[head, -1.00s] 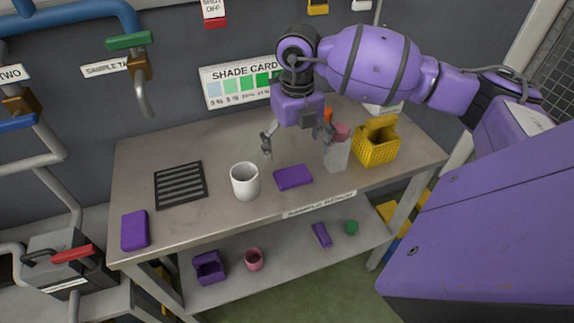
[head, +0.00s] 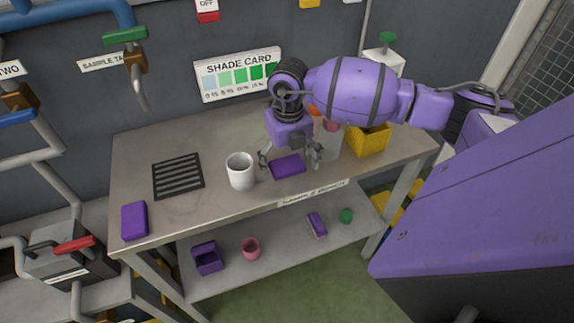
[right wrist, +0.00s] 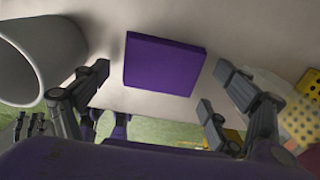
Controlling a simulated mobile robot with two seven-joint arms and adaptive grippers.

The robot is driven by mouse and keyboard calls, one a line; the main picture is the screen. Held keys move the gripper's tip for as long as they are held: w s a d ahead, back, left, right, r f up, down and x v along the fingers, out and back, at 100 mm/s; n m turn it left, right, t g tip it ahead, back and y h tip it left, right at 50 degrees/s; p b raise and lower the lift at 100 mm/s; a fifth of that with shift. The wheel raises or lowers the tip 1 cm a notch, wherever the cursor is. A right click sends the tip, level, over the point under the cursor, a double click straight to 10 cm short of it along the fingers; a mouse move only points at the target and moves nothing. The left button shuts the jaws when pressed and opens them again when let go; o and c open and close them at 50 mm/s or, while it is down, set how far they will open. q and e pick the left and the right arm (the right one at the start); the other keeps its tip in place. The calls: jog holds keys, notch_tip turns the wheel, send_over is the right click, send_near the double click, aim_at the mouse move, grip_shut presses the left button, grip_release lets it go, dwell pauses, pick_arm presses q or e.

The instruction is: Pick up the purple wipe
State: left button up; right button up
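A flat purple wipe (head: 287,167) lies on the workbench to the right of the white mug. My right gripper (head: 291,164) is open above it, pointing down, with one finger on each side. In the right wrist view the wipe (right wrist: 164,64) shows as a purple slab between the spread fingers, with no finger seen touching it. A second flat purple block (head: 134,221) lies at the bench's front left corner.
The white mug (head: 240,171) stands close left of my right gripper. A yellow basket (head: 368,140) and a clear bottle (head: 331,144), partly hidden by my arm, stand to its right. A black slatted rack (head: 178,176) lies left. The lower shelf holds a purple bin (head: 207,258) and a pink cup (head: 251,248).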

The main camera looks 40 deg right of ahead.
aim_at(288, 166)
jog(key=c, duration=0.7)
jog(key=shift+r, duration=0.45)
notch_tip(288, 166, up, 2)
jog(key=shift+r, duration=0.2)
jog(key=s+a+r, duration=0.2)
jog(key=s+r, duration=0.1)
jog(key=s, duration=0.1)
jog(key=s+a+r, duration=0.3)
jog(key=s, duration=0.1)
jog(key=s+a+r, duration=0.2)
jog(key=s+r, duration=0.1)
jog(key=s, duration=0.1)
jog(key=shift+a+r, duration=0.2)
jog(key=shift+r, duration=0.15)
